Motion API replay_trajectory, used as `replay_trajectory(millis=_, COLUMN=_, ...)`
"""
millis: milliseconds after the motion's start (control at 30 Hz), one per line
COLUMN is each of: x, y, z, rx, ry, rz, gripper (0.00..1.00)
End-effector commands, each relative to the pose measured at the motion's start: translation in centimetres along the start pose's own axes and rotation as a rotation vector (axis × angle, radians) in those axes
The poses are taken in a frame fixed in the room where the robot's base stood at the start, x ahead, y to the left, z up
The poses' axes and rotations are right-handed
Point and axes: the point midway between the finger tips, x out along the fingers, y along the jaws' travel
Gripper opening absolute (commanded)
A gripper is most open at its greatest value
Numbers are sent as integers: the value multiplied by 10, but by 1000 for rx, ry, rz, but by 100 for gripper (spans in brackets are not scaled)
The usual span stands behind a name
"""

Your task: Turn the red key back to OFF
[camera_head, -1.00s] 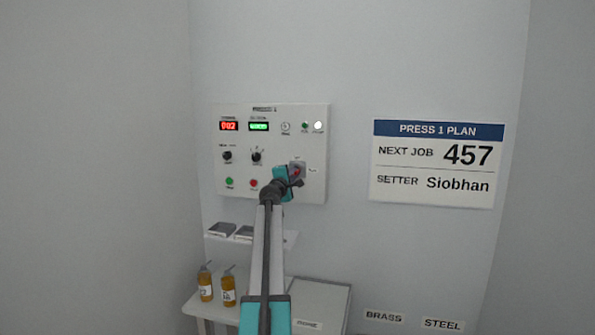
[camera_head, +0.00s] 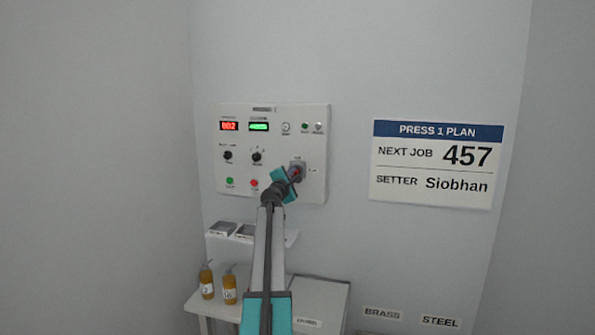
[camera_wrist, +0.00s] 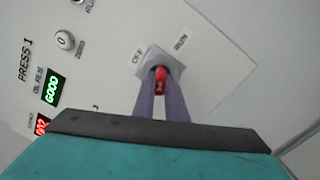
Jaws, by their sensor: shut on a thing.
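The red key (camera_wrist: 160,80) sits in a grey square switch plate (camera_wrist: 172,64) on the press panel. In the wrist view OFF is printed at the plate's left and RUN at its upper right. My gripper (camera_wrist: 161,95) is shut on the red key, one finger on each side. In the head view my gripper (camera_head: 294,174) reaches the switch at the panel's lower right and partly covers it. A little of the key shows there. The key's exact angle is hard to tell.
The white panel (camera_head: 315,185) also holds displays, knobs (camera_head: 256,157), a green button (camera_head: 230,182) and a red button (camera_head: 254,183). Below are a small shelf (camera_head: 291,238) with trays and a table with two amber bottles (camera_head: 206,282). A plan sign (camera_head: 432,163) hangs right.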

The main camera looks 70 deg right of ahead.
Motion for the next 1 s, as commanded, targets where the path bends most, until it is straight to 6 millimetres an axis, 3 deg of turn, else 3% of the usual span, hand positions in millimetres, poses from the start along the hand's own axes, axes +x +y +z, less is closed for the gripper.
replay_trajectory(millis=500, x=0, y=-2, z=1, rx=-132, ry=4, rz=0, gripper=0)
replay_trajectory(millis=1000, x=0, y=-2, z=1, rx=-150, ry=5, rz=0, gripper=0)
